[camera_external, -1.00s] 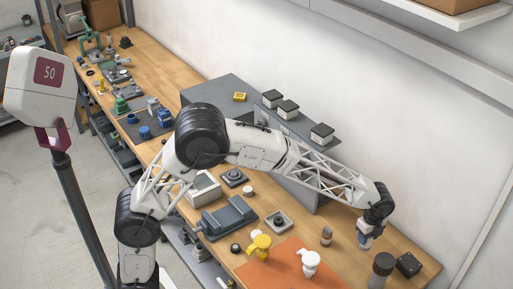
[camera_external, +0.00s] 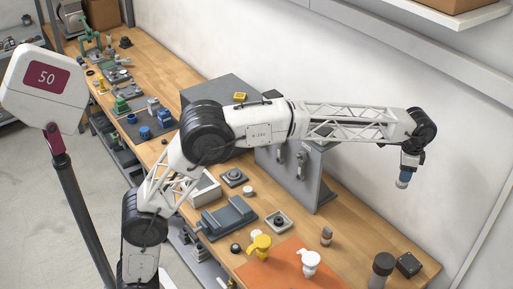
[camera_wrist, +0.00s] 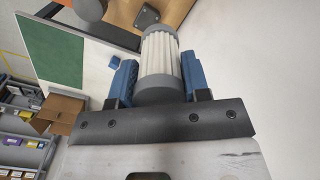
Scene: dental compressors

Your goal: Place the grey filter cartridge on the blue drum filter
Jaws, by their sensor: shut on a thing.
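The grey filter cartridge (camera_wrist: 160,55) has pale pleated sides and dark grey end caps. My gripper (camera_wrist: 158,80) is shut on it, with one blue finger on each side in the wrist view. In the external view my gripper (camera_external: 404,178) hangs pointing down, high above the right end of the bench; the cartridge is too small to make out there. Several blue parts stand at the left part of the bench: a round one (camera_external: 145,132) and a blockier one (camera_external: 164,117). I cannot tell for sure which is the blue drum filter.
A grey cabinet (camera_external: 318,182) stands mid-bench, left of my gripper. The air around my gripper is clear.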

